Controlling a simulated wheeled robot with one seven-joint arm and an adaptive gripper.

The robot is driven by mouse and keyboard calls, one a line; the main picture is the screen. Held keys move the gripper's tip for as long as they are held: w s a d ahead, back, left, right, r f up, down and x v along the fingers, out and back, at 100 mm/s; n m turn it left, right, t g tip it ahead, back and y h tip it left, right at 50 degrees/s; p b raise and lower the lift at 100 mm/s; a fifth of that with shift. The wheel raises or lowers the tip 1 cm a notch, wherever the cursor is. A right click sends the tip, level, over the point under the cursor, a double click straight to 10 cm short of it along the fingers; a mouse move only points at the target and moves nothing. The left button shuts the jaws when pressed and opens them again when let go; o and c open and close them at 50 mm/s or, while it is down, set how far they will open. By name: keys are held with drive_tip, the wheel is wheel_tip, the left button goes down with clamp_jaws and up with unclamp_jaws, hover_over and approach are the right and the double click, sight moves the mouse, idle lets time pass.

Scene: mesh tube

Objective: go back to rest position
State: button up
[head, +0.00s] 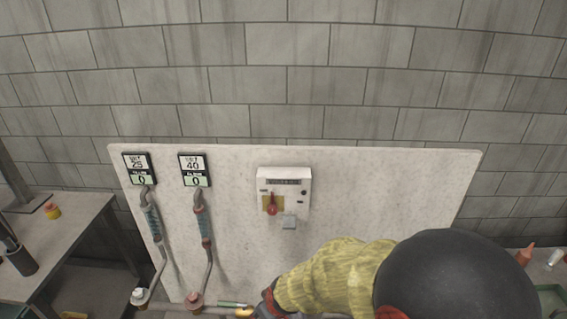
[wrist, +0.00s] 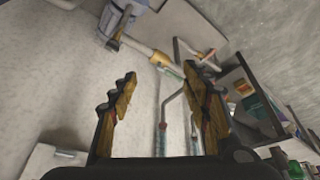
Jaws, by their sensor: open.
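My gripper (wrist: 160,78) is open in the wrist view, with its two toothed, yellow-faced fingers apart. Nothing is held between them. Past the fingers are the pale board and a thin pipe. In the head view only part of my gripper (head: 268,304) shows, low at the bottom edge, at the end of my yellow-sleeved arm. The arm hides the lower right of the pale board (head: 370,200).
Two displays (head: 139,169) (head: 196,169) with bent pipes and a white box with a red lever (head: 271,206) are on the board. A dark-legged table (head: 60,225) stands left. A red-orange bottle (head: 525,256) stands right.

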drive_tip(key=s+d+r+m+h, duration=0.1)
drive_tip(key=s+d+r+m, duration=0.1)
drive_tip(key=s+d+r, duration=0.3)
drive_tip(key=s+d+r+m+t, duration=0.1)
drive_tip(key=s+d+r+m, duration=0.2)
drive_tip(key=s+d+r, duration=0.3)
drive_tip(key=s+d+r+m+h, duration=0.1)
drive_tip(key=s+d+r, duration=0.5)
drive_tip(key=d+r, duration=0.6)
wheel_tip(320, 180, up, 4)
drive_tip(key=shift+d+r+m+t+h, duration=0.1)
drive_tip(key=shift+d+m+t+h, duration=0.25)
drive_tip(key=shift+m, duration=0.35)
